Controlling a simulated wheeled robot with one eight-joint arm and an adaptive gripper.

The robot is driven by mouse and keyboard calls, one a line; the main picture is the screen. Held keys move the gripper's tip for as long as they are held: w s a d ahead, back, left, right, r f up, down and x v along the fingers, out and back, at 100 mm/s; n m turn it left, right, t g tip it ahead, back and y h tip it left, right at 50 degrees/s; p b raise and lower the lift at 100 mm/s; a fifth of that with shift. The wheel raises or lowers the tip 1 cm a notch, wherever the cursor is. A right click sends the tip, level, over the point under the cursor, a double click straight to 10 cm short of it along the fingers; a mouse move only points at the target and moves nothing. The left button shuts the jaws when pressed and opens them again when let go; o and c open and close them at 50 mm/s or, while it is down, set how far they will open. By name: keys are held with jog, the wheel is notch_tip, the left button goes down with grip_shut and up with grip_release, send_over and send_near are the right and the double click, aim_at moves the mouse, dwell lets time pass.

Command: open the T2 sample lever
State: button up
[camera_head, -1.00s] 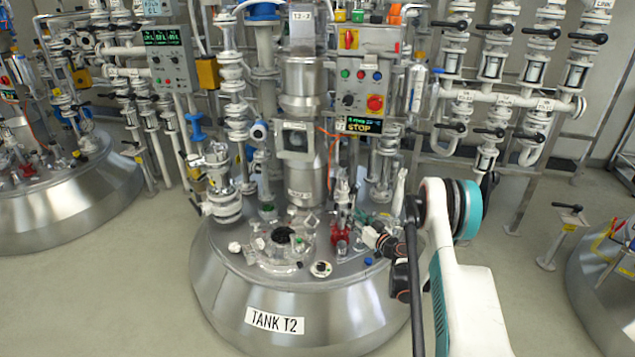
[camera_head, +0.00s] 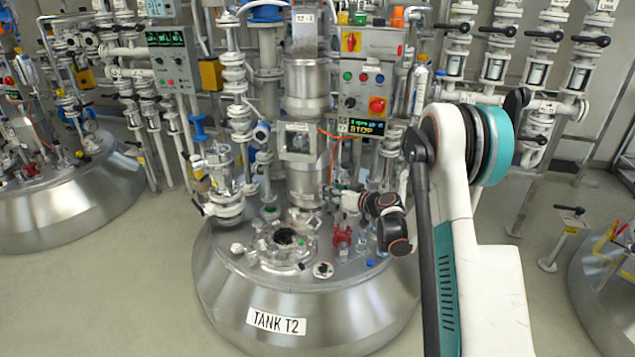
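Tank T2 (camera_head: 305,315) is the steel dome in the middle of the head view, with a TANK T2 label on its front. Its top is crowded with fittings, among them a red valve-like fitting (camera_head: 342,236) and a glass-and-white fitting (camera_head: 220,185) on the left side. I cannot tell for certain which small part is the T2 sample lever. My gripper (camera_head: 336,197) is at the end of my dark wrist, above the right part of the tank top, in front of the steel column. Its fingers are small and blend with the fittings, so their opening and any contact are unclear.
A control box (camera_head: 365,88) with coloured buttons and a STOP display stands behind the tank. Pipes with several black-handled valves (camera_head: 498,30) line the back right. Another tank (camera_head: 70,205) is at the left. The floor (camera_head: 150,300) at the front left is clear.

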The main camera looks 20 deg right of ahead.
jog(key=s+a+r+g, duration=0.2)
jog(key=s+a+r, duration=0.2)
jog(key=a+r, duration=0.2)
jog(key=shift+r, duration=0.65)
jog(key=shift+w, duration=0.1)
jog(key=shift+c, duration=0.6)
